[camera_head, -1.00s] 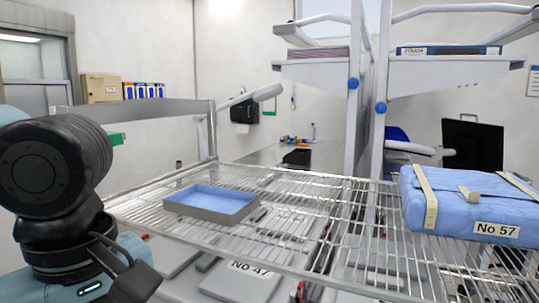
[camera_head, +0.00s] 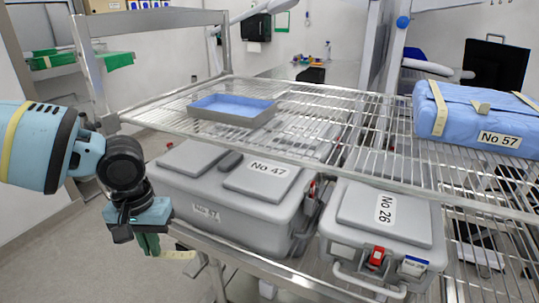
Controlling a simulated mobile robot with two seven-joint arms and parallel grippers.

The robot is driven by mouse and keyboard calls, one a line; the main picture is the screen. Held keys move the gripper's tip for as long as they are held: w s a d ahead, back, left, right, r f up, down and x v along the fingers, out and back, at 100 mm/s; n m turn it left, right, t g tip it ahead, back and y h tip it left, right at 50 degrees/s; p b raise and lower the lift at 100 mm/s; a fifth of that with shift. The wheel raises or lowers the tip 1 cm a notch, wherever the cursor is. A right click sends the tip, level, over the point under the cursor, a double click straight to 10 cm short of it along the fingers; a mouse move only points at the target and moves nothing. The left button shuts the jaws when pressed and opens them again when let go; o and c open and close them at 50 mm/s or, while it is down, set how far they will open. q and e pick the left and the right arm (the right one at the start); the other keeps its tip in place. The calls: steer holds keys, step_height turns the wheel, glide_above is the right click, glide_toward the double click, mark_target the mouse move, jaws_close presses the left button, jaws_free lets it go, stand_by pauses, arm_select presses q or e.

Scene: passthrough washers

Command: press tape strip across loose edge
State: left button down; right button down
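A blue wrapped package (camera_head: 462,112) labelled No 57 lies on the wire shelf at the right. Beige tape (camera_head: 438,108) runs down its left part, a short beige piece (camera_head: 480,106) sits near its middle, and more tape crosses its right corner. I cannot make out a loose edge. My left gripper (camera_head: 150,250) hangs at the left, pointing down, beside the cart and well away from the package. Its green fingers look closed together, with a pale tape strip (camera_head: 179,255) sticking out to the right from their tips. My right gripper is out of view.
A shallow blue-lined tray (camera_head: 232,119) stands on the wire shelf (camera_head: 310,137). Grey containers labelled No 47 (camera_head: 230,220) and No 26 (camera_head: 385,255) fill the level below. The metal frame upright (camera_head: 90,75) rises near my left arm. Floor is clear at lower left.

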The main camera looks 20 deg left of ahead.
arm_select(q)
steer(key=s+a+f+n, duration=0.2)
steer(key=s+a+f, duration=0.3)
steer(key=s+f, duration=0.1)
steer(key=w+d+m, duration=0.2)
steer(key=d+m, duration=0.1)
steer(key=d, duration=0.7)
steer(key=w+d+m, duration=0.3)
steer(key=d, duration=0.8)
steer(key=shift+r, duration=0.2)
steer(key=shift+w+d, duration=0.1)
